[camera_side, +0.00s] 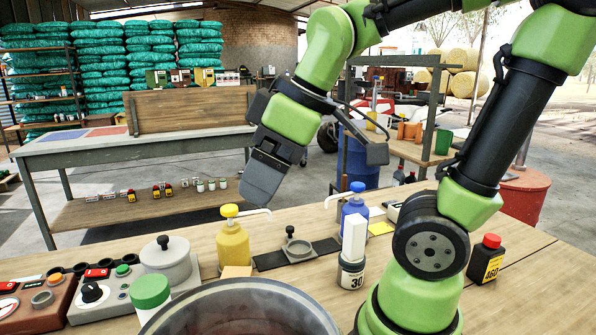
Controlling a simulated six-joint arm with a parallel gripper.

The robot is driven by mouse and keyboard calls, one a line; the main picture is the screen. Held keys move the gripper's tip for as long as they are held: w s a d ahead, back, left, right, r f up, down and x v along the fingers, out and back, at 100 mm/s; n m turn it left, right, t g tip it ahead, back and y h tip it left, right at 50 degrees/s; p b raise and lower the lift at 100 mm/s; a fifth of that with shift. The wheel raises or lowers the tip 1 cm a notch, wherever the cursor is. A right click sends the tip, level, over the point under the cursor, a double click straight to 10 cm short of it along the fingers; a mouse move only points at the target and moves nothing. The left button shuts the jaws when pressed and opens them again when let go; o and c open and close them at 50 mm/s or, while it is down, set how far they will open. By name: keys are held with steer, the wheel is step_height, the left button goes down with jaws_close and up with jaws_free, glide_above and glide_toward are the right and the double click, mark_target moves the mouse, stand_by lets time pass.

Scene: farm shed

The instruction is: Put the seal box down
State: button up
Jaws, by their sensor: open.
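My gripper (260,192) hangs in the air above the back part of the wooden bench (525,275), pointing down and tilted. Its jaws are open, with nothing seen between them. I cannot tell for sure which thing is the seal box. A small tan block (236,272) lies on the bench by the foot of the yellow pump bottle (232,243), partly hidden by the pot rim. A tall white block (354,237) shows at the white jar marked 30 (350,273); I cannot tell whether it stands on the jar or behind it.
A large grey pot (240,310) fills the front. A blue pump bottle (355,203), a dark bottle (486,260) and a green-lidded jar (151,293) stand around. A grey lidded pot (166,262) and control boxes are at left. A grey fixture (292,248) sits on a dark strip.

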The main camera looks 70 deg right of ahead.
steer(key=s+m, duration=0.1)
steer(key=m, duration=0.1)
steer(key=s+a+m+t, duration=0.1)
steer(key=s+m, duration=0.1)
steer(key=m, duration=0.1)
steer(key=s+m+t, duration=0.1)
steer(key=m, duration=0.1)
steer(key=shift+s+a+r+y, duration=0.25)
steer(key=shift+s+r+y, duration=0.15)
stand_by(0.6)
